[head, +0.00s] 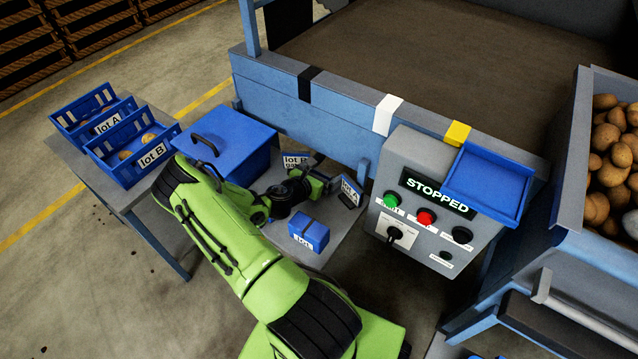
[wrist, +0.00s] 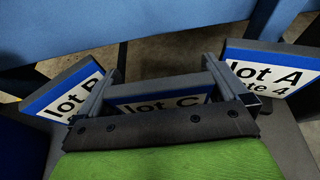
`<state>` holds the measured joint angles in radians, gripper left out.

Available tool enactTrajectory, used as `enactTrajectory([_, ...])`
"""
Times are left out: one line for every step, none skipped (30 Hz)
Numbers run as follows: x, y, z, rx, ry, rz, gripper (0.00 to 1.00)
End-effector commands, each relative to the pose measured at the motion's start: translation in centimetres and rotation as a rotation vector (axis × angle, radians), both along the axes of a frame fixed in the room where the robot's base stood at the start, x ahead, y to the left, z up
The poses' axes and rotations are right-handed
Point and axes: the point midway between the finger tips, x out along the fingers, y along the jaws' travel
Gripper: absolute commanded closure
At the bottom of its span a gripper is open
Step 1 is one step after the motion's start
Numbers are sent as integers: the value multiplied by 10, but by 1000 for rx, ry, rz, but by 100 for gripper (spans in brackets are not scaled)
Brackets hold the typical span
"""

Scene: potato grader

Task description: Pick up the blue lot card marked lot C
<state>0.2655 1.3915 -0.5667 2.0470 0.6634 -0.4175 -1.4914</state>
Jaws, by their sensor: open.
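The lot C card (wrist: 160,103) shows in the wrist view, upright, with a white face and a blue band along its top. My gripper (wrist: 162,68) is open, with one finger toward each side of this card. I cannot tell whether either finger touches it. The gripper's dark palm hides the card's lower part. In the head view my gripper (head: 303,182) is over the small grey table, and I cannot make out the lot C card there.
The lot B card (wrist: 68,97) stands left and the lot A card (wrist: 268,75) right, both close to the fingers. A lidded blue box (head: 225,145), a small blue labelled block (head: 309,234) and the control panel (head: 440,205) reading STOPPED surround the arm.

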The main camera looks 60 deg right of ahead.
Motion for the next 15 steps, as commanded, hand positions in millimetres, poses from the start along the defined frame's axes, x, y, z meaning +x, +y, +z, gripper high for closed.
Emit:
enactTrajectory([0, 0, 1, 0, 0, 1, 0])
enactTrajectory([0, 0, 1, 0, 0, 0, 0])
enactTrajectory([0, 0, 1, 0, 0, 0, 0])
enactTrajectory([0, 0, 1, 0, 0, 0, 2])
enactTrajectory([0, 0, 1, 0, 0, 0, 6])
enactTrajectory([0, 0, 1, 0, 0, 0, 12])
enactTrajectory([0, 1, 1, 0, 0, 0, 17])
enactTrajectory([0, 1, 1, 0, 0, 0, 21])
enactTrajectory([0, 1, 1, 0, 0, 0, 28])
enactTrajectory([0, 1, 1, 0, 0, 0, 32])
enactTrajectory([0, 1, 1, 0, 0, 0, 36])
enactTrajectory([0, 1, 1, -1, 0, 0, 36])
enactTrajectory([0, 1, 1, -1, 0, 0, 36])
enactTrajectory([0, 1, 1, -1, 0, 0, 36])
enactTrajectory([0, 1, 1, -1, 0, 0, 36])
